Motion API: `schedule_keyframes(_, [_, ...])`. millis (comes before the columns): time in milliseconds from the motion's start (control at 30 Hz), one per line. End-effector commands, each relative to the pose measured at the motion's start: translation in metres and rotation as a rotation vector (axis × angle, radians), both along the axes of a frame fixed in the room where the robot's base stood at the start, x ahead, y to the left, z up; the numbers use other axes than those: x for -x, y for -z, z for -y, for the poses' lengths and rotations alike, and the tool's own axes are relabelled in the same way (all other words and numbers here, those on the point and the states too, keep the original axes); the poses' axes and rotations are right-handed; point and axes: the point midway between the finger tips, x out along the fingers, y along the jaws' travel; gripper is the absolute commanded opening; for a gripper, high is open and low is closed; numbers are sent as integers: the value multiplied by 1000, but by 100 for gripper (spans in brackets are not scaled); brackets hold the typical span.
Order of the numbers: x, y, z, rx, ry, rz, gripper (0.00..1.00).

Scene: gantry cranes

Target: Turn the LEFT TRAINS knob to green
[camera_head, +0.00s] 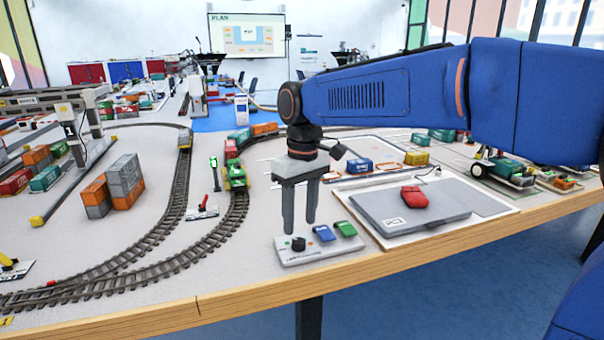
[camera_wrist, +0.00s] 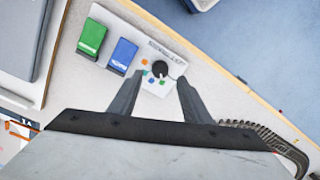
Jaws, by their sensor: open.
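A black round knob (camera_head: 298,243) sits on a light grey control panel (camera_head: 322,254) near the table's front edge. In the wrist view, the knob (camera_wrist: 160,68) has small coloured dots beside it, among them green, orange and blue. The panel's printed label is too small to read surely, and I cannot tell which dot the knob points to. My gripper (camera_head: 299,228) is open and points down over the knob. In the wrist view, the fingertips (camera_wrist: 159,79) are apart, one on either side of the knob, with no clear contact.
A blue switch (camera_head: 323,233) and a green switch (camera_head: 345,229) stand on the same panel beside the knob. A grey plate with a red block (camera_head: 414,197) lies to the right. Train tracks (camera_head: 170,225) curve at the left, with a green locomotive (camera_head: 236,177) behind my gripper.

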Motion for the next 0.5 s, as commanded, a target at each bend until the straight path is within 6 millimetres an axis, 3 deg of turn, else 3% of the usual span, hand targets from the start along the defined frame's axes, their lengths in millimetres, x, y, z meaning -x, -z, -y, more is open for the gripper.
schedule_keyframes(500, [-4,-99,4,-1,0,2,44])
